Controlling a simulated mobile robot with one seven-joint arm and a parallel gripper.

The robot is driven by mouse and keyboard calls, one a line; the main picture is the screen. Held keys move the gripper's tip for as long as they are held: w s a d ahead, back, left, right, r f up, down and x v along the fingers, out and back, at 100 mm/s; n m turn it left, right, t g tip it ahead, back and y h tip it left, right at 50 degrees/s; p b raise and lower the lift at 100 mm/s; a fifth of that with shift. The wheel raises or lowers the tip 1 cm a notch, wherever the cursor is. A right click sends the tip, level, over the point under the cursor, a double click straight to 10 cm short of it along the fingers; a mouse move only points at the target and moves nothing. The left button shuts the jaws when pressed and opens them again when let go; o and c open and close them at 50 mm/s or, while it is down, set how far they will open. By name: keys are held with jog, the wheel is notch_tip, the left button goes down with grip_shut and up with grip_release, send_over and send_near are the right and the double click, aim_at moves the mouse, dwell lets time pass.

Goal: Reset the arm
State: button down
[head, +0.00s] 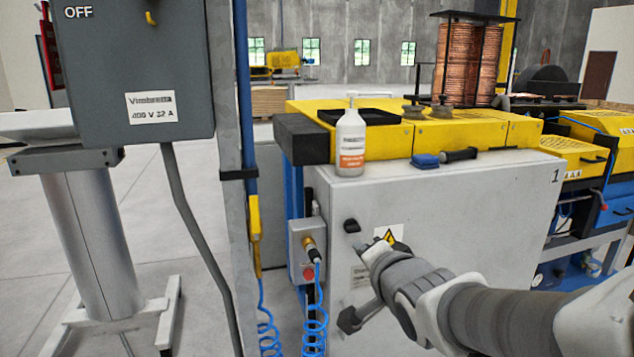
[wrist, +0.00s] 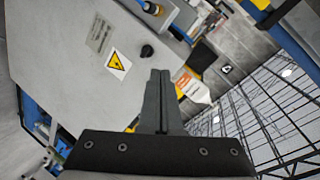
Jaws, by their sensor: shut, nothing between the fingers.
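My arm reaches in from the lower right in the head view, in front of a grey cabinet (head: 450,220). My gripper (head: 380,243) is near the cabinet's warning label and black knob. In the wrist view my gripper (wrist: 158,75) has its two fingers together with nothing between them. The same cabinet (wrist: 75,60) fills the left of the wrist view, with its black knob (wrist: 147,51) and yellow warning label (wrist: 117,64) beyond the fingertips. I cannot tell the exact gap between fingertips and cabinet.
A white bottle (head: 350,140) and a blue brush (head: 440,157) sit on the cabinet's top edge. A grey switch box (head: 135,60) on a post and coiled blue hoses (head: 314,310) stand at left. Yellow machine covers (head: 470,130) lie behind. Open floor shows far left.

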jog(key=s+d+f+n+g+h, duration=0.1)
jog(key=s+d+f+n+g, duration=0.25)
jog(key=s, duration=0.65)
jog(key=s+d+f+n+g+h, duration=0.1)
jog(key=s+d+n+g+h, duration=0.15)
jog(key=s+n+g, duration=0.55)
jog(key=s+r+m+t+y+p, duration=0.1)
jog(key=s+r+m+t+p, duration=0.1)
jog(key=r+p, duration=1.4)
jog(key=shift+s+r+t, duration=0.35)
jog(key=shift+s+t, duration=0.2)
jog(key=shift+s, duration=0.05)
